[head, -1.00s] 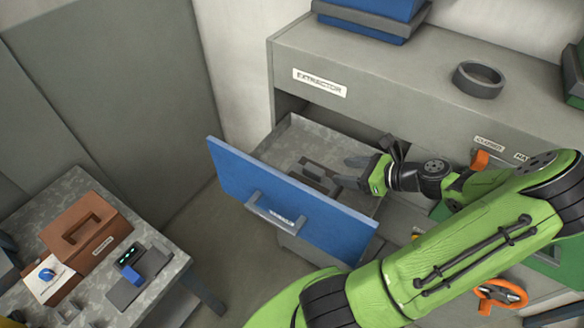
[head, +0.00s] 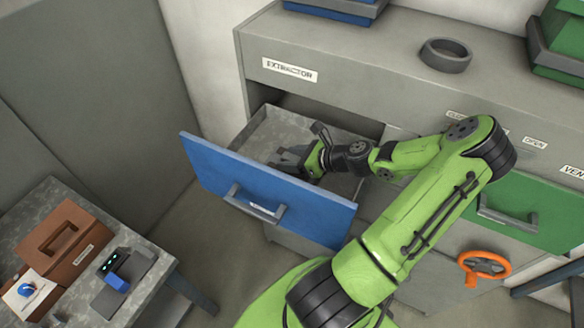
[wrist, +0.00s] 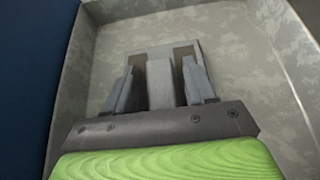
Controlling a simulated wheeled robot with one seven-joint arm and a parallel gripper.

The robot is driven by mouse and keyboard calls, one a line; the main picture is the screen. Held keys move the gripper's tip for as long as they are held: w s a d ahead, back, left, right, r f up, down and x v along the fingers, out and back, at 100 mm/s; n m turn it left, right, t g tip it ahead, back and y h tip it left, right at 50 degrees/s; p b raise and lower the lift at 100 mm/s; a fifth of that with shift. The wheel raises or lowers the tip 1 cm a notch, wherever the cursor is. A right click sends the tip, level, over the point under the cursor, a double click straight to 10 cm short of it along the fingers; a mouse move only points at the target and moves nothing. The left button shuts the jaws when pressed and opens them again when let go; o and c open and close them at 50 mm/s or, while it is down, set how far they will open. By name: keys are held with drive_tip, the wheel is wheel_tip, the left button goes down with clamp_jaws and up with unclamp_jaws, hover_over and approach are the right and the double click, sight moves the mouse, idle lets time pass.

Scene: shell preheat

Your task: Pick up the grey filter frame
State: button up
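The grey filter frame (wrist: 160,85) lies in the open blue-fronted drawer (head: 262,190). In the wrist view it has a raised upright bar in the middle and a wider part with dark openings beyond. My gripper (head: 290,158) is down inside the drawer. Its two fingers stand on either side of the raised bar, with a gap on each side, so it is open. In the head view my gripper covers most of the frame, and whether its fingers touch the drawer floor cannot be told.
The drawer walls surround my gripper, with the blue front close by. The grey cabinet (head: 400,88) stands behind, with a dark ring (head: 446,55) on top. A green drawer (head: 530,215) and an orange handwheel (head: 484,265) are to the right. A side table (head: 150,285) stands at lower left.

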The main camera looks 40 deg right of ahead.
clamp_jaws()
